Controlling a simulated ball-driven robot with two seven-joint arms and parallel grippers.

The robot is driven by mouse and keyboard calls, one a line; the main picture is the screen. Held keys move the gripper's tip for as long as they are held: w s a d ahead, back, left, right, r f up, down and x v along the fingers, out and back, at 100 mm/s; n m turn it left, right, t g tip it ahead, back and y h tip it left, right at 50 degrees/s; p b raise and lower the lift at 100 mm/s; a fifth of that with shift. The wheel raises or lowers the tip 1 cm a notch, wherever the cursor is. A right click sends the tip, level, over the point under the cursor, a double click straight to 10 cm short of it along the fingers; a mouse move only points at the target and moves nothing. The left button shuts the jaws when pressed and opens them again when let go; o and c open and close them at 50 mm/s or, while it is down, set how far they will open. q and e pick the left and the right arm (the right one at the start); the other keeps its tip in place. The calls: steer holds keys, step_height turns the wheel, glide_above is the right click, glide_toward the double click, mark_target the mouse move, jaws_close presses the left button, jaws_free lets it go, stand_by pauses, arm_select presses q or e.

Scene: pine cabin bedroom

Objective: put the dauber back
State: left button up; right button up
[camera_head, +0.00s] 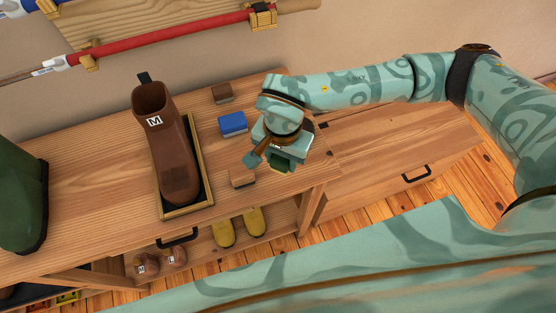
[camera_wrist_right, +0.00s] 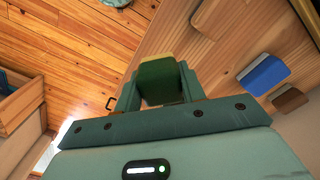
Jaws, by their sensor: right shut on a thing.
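My right gripper (camera_head: 284,160) is shut on a small green block with a tan edge (camera_head: 286,164), which I take to be the dauber. In the right wrist view the block (camera_wrist_right: 162,82) sits between the fingers. The gripper is over the right end of the wooden bench (camera_head: 90,205); I cannot tell how high. A tan block (camera_head: 242,177), a blue block (camera_head: 232,124) and a brown block (camera_head: 222,93) lie in a row left of the gripper. They also show in the right wrist view. My left gripper is not in view.
A brown boot (camera_head: 175,150) marked M stands in a wooden tray (camera_head: 206,180) left of the blocks. A green boot (camera_head: 22,205) stands farther left. Yellow shoes (camera_head: 224,233) are on the shelf below. A red rod (camera_head: 160,36) hangs on the wall.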

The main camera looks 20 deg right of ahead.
steer(key=w+f, duration=0.1)
steer(key=f, duration=0.1)
steer(key=w+f+b, duration=0.1)
steer(key=w+f, duration=0.1)
steer(key=shift+d, duration=0.15)
steer(key=shift+w+f+b, duration=0.2)
steer(key=shift+f+b, duration=0.2)
steer(key=shift+f, duration=1.25)
steer(key=shift+f, duration=0.15)
steer(key=o, duration=0.9)
steer(key=shift+o, duration=0.2)
step_height(320, 180, up, 12)
steer(key=p, duration=0.2)
steer(key=shift+r, duration=0.2)
